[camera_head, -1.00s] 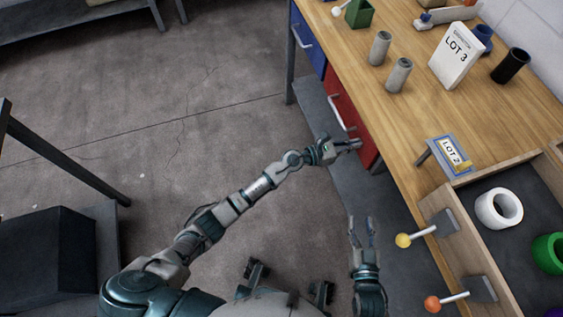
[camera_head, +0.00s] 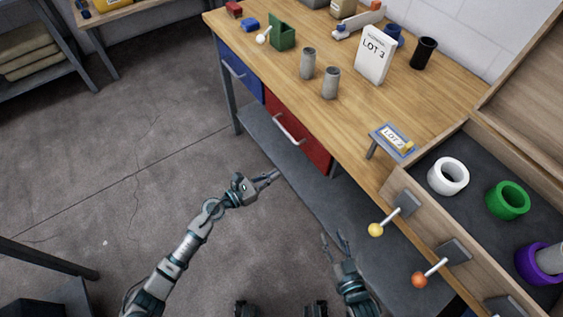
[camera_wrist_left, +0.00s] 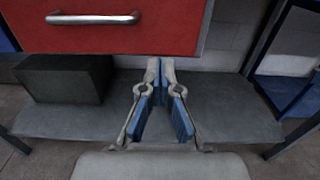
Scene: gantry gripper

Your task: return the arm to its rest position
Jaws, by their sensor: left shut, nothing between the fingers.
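My left gripper (camera_head: 274,175) is in front of the workbench, below and left of the red drawer (camera_head: 297,131) in the head view. Its fingers are shut with nothing between them. In the left wrist view the left gripper (camera_wrist_left: 160,72) points toward the grey lower shelf (camera_wrist_left: 220,120), below the red drawer (camera_wrist_left: 110,22). My right gripper (camera_head: 334,240) is at the bottom middle of the head view, its fingers apart and empty. Both grippers are clear of the bench.
A yellow-knobbed lever (camera_head: 376,230) and an orange-knobbed lever (camera_head: 420,280) stick out from the tray wall. The floor at left is open.

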